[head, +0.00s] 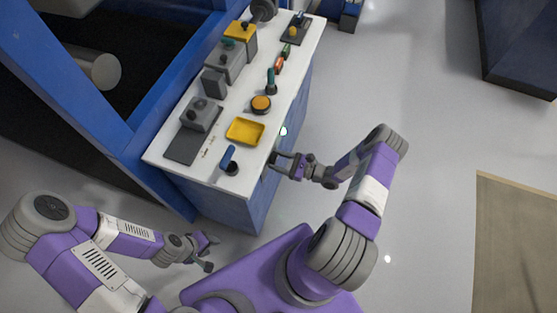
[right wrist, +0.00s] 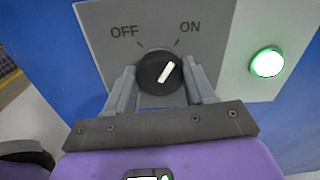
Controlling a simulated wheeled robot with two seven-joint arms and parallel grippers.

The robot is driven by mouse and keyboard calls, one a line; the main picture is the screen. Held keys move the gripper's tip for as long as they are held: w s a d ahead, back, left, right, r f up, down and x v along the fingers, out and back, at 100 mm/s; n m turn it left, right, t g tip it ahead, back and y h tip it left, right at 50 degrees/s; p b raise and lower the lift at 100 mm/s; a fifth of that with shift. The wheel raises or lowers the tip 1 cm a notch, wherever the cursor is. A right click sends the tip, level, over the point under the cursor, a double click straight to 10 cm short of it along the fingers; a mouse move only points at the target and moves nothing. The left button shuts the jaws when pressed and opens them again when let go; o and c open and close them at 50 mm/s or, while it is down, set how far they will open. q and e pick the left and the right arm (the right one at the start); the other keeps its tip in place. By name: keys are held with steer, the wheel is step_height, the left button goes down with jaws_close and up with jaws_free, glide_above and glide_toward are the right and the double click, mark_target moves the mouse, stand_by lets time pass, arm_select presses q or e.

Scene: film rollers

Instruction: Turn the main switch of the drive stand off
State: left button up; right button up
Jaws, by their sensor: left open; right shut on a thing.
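The main switch is a round black knob (right wrist: 160,72) with a white pointer mark, on a grey plate (right wrist: 200,45) lettered OFF at left and ON at right. The mark leans up and to the right, towards ON. My right gripper (right wrist: 160,88) has its fingers on either side of the knob and is shut on it. In the head view the right gripper (head: 272,164) is at the side of the drive stand (head: 245,208), and the knob is hidden there. My left gripper (head: 211,252) is open and empty, low in front of the stand.
A green lamp (right wrist: 267,63) glows right of the switch. The white stand top (head: 218,165) carries a yellow tray (head: 245,131), a blue-handled lever (head: 229,160), an orange button (head: 261,104) and grey units.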

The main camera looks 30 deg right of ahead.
steer(key=n+p, duration=0.1)
steer(key=n, duration=0.5)
steer(key=n+p, duration=0.1)
steer(key=n, duration=0.3)
steer(key=shift+n+p, duration=0.45)
steer(key=shift+n, duration=1.15)
steer(key=shift+f, duration=0.1)
steer(key=o, duration=1.1)
steer(key=shift+c, duration=0.2)
steer(key=shift+s, duration=0.1)
